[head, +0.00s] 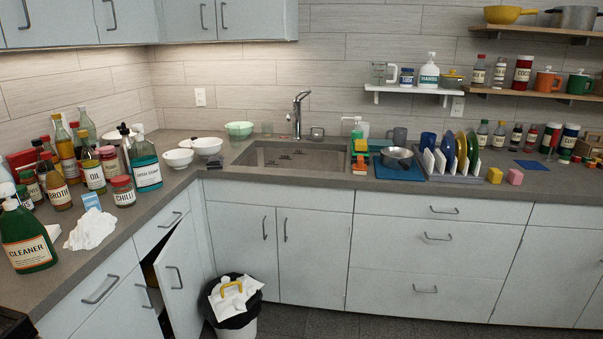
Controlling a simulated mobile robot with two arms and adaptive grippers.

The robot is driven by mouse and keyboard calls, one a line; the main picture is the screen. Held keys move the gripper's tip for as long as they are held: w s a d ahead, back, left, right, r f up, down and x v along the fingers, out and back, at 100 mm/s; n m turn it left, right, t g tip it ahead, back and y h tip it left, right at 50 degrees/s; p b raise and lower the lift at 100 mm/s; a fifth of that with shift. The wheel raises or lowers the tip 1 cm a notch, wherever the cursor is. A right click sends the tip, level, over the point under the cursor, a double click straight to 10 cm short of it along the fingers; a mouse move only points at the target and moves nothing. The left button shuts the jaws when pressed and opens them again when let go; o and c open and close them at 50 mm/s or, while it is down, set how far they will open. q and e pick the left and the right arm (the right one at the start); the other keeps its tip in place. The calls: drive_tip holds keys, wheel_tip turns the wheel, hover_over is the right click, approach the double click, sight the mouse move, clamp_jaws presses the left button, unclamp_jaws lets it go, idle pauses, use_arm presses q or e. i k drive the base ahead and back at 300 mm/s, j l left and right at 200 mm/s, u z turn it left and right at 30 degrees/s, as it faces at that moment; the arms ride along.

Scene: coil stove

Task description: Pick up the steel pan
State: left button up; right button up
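A steel pan (397,158) sits on a blue mat (383,172) on the counter, just right of the sink. It is small and shiny. A second grey metal pan or pot (578,17) stands on the upper right wall shelf, partly cut off by the picture's right edge, beside a yellow pan (503,14). Neither of my grippers shows in the head view.
A dish rack (470,178) with colored plates stands right of the steel pan. The sink (305,157) lies to its left. Bottles and jars (95,170) crowd the left counter. A cabinet door (182,268) stands ajar near a trash bin (233,321).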

sight(399, 161)
drive_tip(key=i+j+z, duration=0.1)
drive_tip(key=i+z, duration=0.25)
drive_tip(key=i+j+z, duration=0.2)
drive_tip(key=i+z, duration=0.2)
drive_tip(key=i+j+z, duration=0.35)
drive_tip(key=i+l, duration=0.05)
drive_tip(key=i, duration=0.05)
